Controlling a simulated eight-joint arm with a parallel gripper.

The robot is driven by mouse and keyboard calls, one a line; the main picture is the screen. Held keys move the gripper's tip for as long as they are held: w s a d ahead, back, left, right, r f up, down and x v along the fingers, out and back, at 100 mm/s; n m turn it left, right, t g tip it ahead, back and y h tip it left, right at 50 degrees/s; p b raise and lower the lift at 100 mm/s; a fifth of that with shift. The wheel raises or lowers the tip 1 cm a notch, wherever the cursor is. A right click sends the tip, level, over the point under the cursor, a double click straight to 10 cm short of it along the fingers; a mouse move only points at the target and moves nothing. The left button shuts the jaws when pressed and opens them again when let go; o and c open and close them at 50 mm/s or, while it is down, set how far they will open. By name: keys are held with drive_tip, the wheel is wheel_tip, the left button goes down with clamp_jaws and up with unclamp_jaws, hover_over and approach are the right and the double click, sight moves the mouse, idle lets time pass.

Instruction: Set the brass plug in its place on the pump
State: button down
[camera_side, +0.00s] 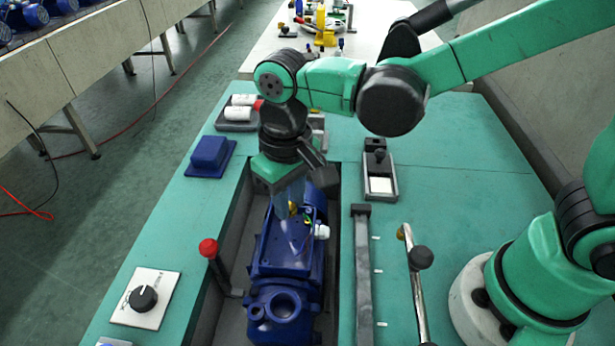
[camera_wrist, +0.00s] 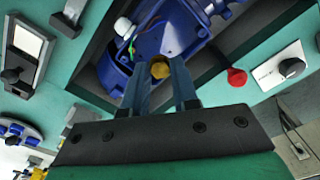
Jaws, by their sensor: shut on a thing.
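The brass plug (camera_wrist: 160,69) is a small yellow hex-headed piece between my fingertips in the wrist view. It also shows in the side view (camera_side: 293,208), partly hidden by the fingers. My gripper (camera_side: 290,200) points down and is shut on the plug; its fingers also show in the wrist view (camera_wrist: 161,80). The blue pump (camera_side: 285,272) lies in a recess in the green bench, and my gripper is over its upper part. The pump's blue body (camera_wrist: 170,38) is behind the plug in the wrist view. I cannot tell whether the plug touches the pump.
A red-knobbed lever (camera_side: 208,248) stands left of the pump, and a black-knobbed lever (camera_side: 420,257) stands right. A dial plate (camera_side: 146,297), a blue cover (camera_side: 210,155) and a grey holder (camera_side: 380,175) sit on the bench. The right bench top is mostly clear.

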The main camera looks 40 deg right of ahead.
sight(256, 311)
drive_tip(key=s+a+n, duration=0.1)
drive_tip(key=a+n, duration=0.1)
drive_tip(key=a, duration=0.1)
drive_tip(key=s+a+n, duration=0.1)
drive_tip(key=s+a, duration=0.1)
drive_tip(key=a, duration=0.1)
drive_tip(key=s+a+f+n, duration=0.1)
drive_tip(key=s+a+n, duration=0.1)
drive_tip(key=a, duration=0.2)
drive_tip(key=shift+s+n, duration=0.2)
drive_tip(key=shift+n, duration=0.1)
drive_tip(key=shift+a+f, duration=0.15)
drive_tip(key=shift+f, duration=2.3)
drive_tip(key=shift+f, duration=0.25)
drive_tip(key=c, duration=0.6)
unclamp_jaws()
drive_tip(key=shift+r, duration=3)
